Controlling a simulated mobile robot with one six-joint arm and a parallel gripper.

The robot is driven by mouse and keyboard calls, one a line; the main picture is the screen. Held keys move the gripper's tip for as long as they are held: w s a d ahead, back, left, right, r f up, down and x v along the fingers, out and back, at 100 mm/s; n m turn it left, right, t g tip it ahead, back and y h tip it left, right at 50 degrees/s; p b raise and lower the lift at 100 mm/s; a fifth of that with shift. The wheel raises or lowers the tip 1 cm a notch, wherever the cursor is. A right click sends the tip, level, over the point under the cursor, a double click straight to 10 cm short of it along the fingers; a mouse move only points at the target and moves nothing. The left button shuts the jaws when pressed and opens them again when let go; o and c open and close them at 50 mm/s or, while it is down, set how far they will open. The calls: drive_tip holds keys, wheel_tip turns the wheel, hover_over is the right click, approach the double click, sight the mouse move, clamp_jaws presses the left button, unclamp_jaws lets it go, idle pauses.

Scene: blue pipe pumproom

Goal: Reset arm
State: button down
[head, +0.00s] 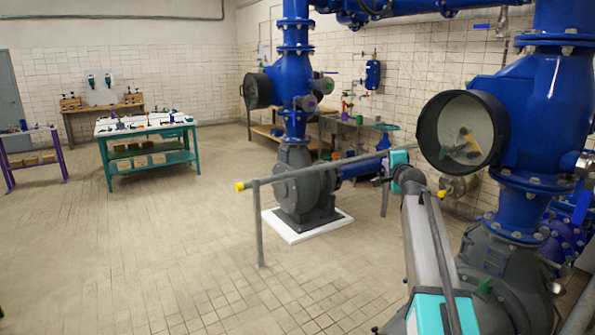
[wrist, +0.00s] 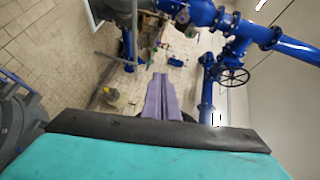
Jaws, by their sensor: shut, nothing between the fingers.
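My gripper (wrist: 160,76) shows in the wrist view as two purple fingers lying side by side, closed and empty. The black and teal casing of my wrist fills the lower part of that view. In the head view my arm (head: 425,245) rises from the bottom right, and its teal wrist part is in front of the blue pipework. The fingers cannot be made out clearly there. The wrist view is tilted and looks over the floor towards pipes, with nothing touching the fingertips.
A grey handrail (head: 320,174) with yellow ends stands close by my arm. A large blue pump column (head: 540,110) with a round gauge (head: 465,130) is at the right. Another pump (head: 305,185) stands behind the rail. A teal-framed table (head: 148,160) is at the left. The left floor is clear.

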drive_tip(key=s+a+f+n+g, duration=0.35)
drive_tip(key=s+f, duration=0.35)
drive_tip(key=f, duration=0.7)
drive_tip(key=s+a+f+n+g+y, duration=0.1)
drive_tip(key=s+a+f+n+g, duration=0.35)
drive_tip(key=f, duration=0.85)
drive_tip(key=s+a+f+n+g, duration=0.15)
drive_tip(key=s+a+f, duration=0.25)
drive_tip(key=s+f, duration=0.7)
drive_tip(key=s+f+n+g, duration=0.2)
drive_tip(key=s+f+g, duration=0.2)
drive_tip(key=s+f, duration=0.8)
drive_tip(key=s+a+f+n+g, duration=0.1)
drive_tip(key=s+f+n+g, duration=0.2)
drive_tip(key=s+f, duration=0.9)
drive_tip(key=s+a+f+n+g, duration=0.1)
drive_tip(key=s+f+g, duration=0.4)
drive_tip(key=s+f, duration=0.8)
drive_tip(key=s+n, duration=0.1)
drive_tip(key=s, duration=1)
drive_tip(key=shift+s+a+g+h, duration=0.15)
drive_tip(key=shift+s+g+h, duration=0.2)
drive_tip(key=shift+h, duration=0.05)
